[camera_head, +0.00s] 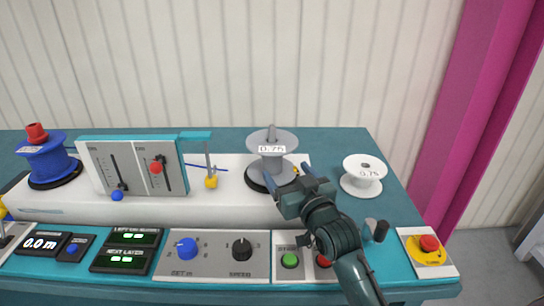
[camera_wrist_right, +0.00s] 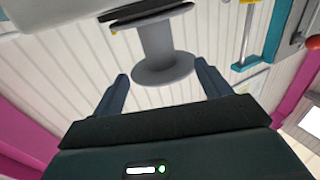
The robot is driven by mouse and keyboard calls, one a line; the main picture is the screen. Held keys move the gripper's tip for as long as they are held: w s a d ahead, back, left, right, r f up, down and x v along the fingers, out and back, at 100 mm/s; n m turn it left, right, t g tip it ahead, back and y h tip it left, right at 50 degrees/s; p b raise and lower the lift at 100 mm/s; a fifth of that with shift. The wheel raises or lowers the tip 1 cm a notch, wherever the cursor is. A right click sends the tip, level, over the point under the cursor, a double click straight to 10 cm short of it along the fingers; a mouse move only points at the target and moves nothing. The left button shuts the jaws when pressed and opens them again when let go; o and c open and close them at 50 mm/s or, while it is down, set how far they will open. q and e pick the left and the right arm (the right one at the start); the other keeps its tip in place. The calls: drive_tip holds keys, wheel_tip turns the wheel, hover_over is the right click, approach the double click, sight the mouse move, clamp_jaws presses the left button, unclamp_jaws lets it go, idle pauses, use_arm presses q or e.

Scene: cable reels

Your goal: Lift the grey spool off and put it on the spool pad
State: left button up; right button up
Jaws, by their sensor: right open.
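The grey spool (camera_head: 271,155), labelled 0.75, stands upright on a dark round base on the white machine top, with a post showing above its upper flange. My right gripper (camera_head: 288,175) is open and empty, just in front and to the right of it in the head view. In the right wrist view the grey spool (camera_wrist_right: 160,45) appears upside down, ahead of and between the open fingers (camera_wrist_right: 163,85), with no visible contact. I cannot make out a separate spool pad. My left gripper is not in view.
A white spool (camera_head: 363,175) stands on the teal bench to the right. A blue spool (camera_head: 48,160) with a red top is at far left. A slider panel (camera_head: 135,168) and a yellow-based post (camera_head: 211,181) stand between. Control knobs and a red emergency button (camera_head: 429,243) line the front.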

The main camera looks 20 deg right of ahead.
sight(276, 175)
drive_tip(key=shift+w+a, duration=0.1)
drive_tip(key=shift+w, duration=1.1)
drive_tip(key=w, duration=0.2)
drive_tip(key=w+r, duration=0.1)
drive_tip(key=w, duration=0.1)
drive_tip(key=shift+w+a, duration=0.2)
drive_tip(key=shift+w, duration=0.6)
drive_tip(key=shift+c, duration=0.6)
drive_tip(key=c, duration=1.5)
